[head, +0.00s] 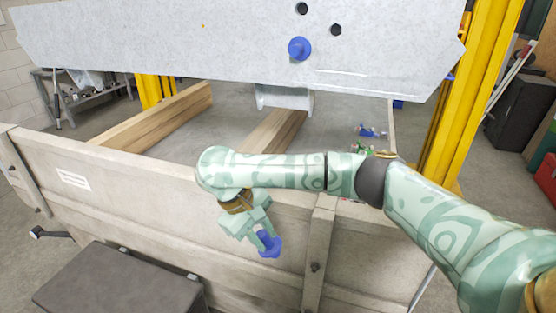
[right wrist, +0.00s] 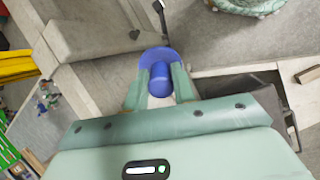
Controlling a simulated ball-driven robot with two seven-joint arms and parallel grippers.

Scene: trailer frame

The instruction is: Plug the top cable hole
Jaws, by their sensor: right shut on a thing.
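A light grey metal plate (head: 220,45) spans the top of the head view. It has an open dark top hole (head: 302,8) and another open hole (head: 336,30) lower and to the right. A blue plug (head: 299,48) sits in the plate below these holes. My right gripper (head: 262,234) hangs well below the plate, in front of the wooden side wall, shut on another blue plug (head: 271,246). In the right wrist view this held plug (right wrist: 161,72) lies between the two green fingers, its wide flange pointing away from the gripper. My left gripper is not in view.
The trailer's wooden side wall (head: 130,190) runs behind my right gripper. A dark box (head: 120,280) stands at the lower left. Wooden beams (head: 160,115) and small blue pieces (head: 371,132) lie beyond the wall. Yellow posts (head: 470,90) flank the plate.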

